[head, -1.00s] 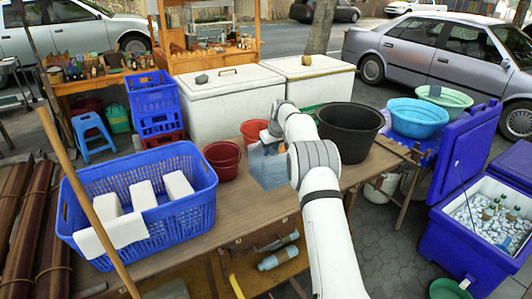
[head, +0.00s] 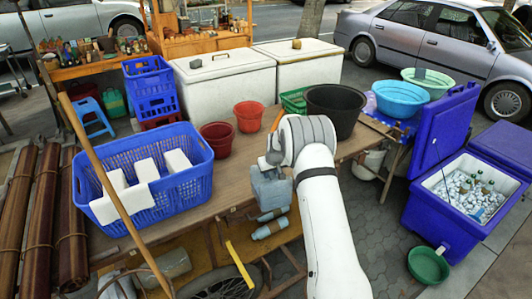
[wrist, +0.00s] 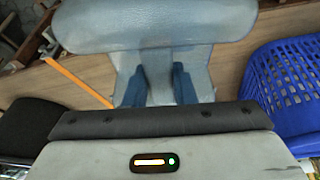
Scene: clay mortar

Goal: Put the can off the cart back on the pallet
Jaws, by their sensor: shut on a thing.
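A blue-grey, partly see-through can (head: 271,192) is in my gripper (head: 270,165) in the head view, at the front edge of the wooden cart (head: 215,190). In the wrist view the can (wrist: 150,28) fills the top middle, broad at the top with a narrower part between the two blue fingers of my gripper (wrist: 157,88). The fingers are shut on that narrower part. In the head view the wrist partly hides the grip. I cannot make out a pallet in either view.
A blue basket (head: 185,197) with white blocks stands on the cart's left, with a long wooden pole (head: 105,180) before it. Red buckets (head: 249,117) and a black tub (head: 336,108) stand behind. A blue cooler (head: 470,200) stands right.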

